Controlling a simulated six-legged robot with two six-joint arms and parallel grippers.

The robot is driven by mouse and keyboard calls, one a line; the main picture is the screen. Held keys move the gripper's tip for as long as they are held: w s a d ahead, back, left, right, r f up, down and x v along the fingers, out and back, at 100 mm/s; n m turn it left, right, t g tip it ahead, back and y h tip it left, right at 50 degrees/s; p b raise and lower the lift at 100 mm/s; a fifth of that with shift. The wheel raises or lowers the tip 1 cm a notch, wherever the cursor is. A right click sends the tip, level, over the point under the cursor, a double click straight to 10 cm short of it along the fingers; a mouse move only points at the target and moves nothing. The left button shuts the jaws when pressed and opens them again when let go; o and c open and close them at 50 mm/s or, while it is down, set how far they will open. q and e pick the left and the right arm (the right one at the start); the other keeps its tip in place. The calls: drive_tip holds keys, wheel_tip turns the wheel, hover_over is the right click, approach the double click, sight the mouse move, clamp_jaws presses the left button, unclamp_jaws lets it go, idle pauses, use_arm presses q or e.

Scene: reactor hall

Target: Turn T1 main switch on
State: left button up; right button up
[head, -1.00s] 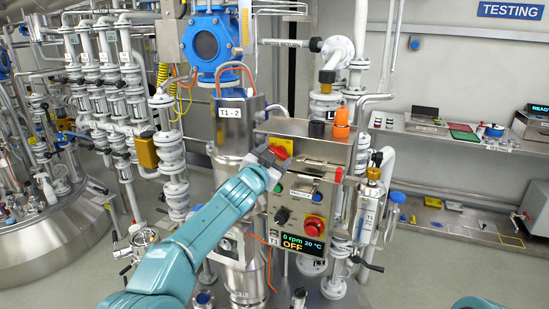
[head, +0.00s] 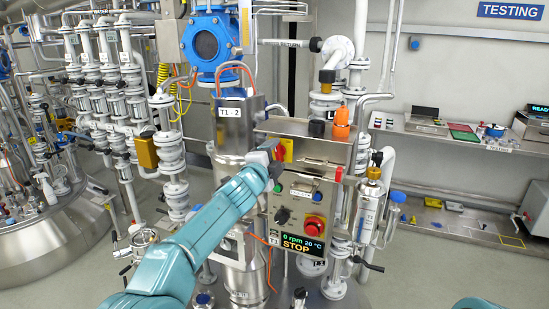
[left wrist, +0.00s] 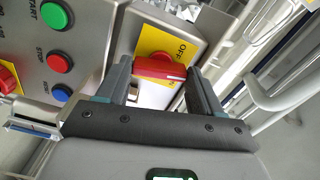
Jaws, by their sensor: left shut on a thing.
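The T1 main switch has a red handle (left wrist: 160,69) on a yellow plate (left wrist: 168,40) marked OFF in the left wrist view. In the head view the yellow plate (head: 288,148) is on the upper left of the steel control box (head: 335,188). My left gripper (head: 275,150) is at the switch and shut on the red handle. In the left wrist view its two fingers (left wrist: 159,82) sit on either side of the handle. The display (head: 301,243) reads 0 rpm, 20 °C and STOP. My right gripper is not in view.
Below the switch are a black knob (head: 282,216) and a red emergency button (head: 314,223). Green START (left wrist: 55,15), red STOP (left wrist: 59,61) and blue (left wrist: 62,92) buttons are close to the gripper.

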use_arm(q)
drive_tip(key=shift+m, duration=1.2)
drive_tip(key=o, duration=0.8)
